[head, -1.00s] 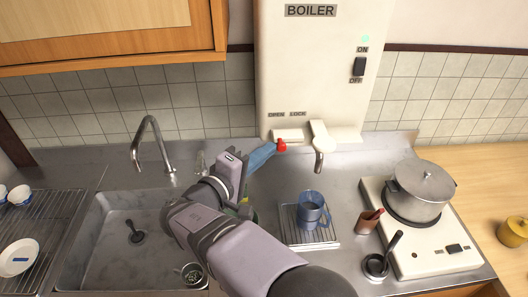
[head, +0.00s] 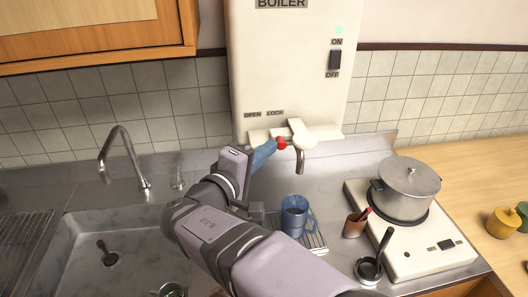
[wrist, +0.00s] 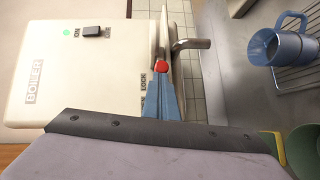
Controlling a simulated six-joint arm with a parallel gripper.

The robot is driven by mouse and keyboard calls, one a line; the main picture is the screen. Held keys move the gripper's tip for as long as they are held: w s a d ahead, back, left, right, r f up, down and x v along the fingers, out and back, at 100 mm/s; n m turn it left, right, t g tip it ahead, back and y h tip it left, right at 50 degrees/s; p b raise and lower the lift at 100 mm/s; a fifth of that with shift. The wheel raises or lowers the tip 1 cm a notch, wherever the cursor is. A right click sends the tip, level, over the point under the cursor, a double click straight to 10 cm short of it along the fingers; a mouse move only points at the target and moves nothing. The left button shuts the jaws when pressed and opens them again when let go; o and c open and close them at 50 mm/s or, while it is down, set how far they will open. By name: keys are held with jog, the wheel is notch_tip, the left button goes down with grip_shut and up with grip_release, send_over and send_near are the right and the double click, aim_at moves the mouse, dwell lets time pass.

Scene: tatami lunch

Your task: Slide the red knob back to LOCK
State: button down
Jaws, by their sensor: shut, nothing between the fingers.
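The red knob (head: 281,143) is on the white ledge (head: 257,135) at the bottom of the boiler, below the LOCK label (head: 275,112) and right of the OPEN label (head: 252,114). My gripper (head: 266,152) has its blue fingers shut, with the tips against or very close to the knob's left side. Contact cannot be told for certain. In the wrist view, the red knob (wrist: 162,67) shows at the tips of the shut blue fingers (wrist: 165,95). The fingers hide part of the ledge left of the knob.
The boiler's bent spout (head: 300,160) is just right of the knob, above a blue mug (head: 294,216) on a wire rack (head: 315,238). A sink with a tall tap (head: 128,150) lies left. A pot (head: 405,185) stands on a stove at right.

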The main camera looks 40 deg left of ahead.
jog(key=s+a+r+b, duration=0.1)
jog(key=s+b, duration=0.2)
jog(key=s, duration=1)
jog(key=shift+a+r, duration=0.4)
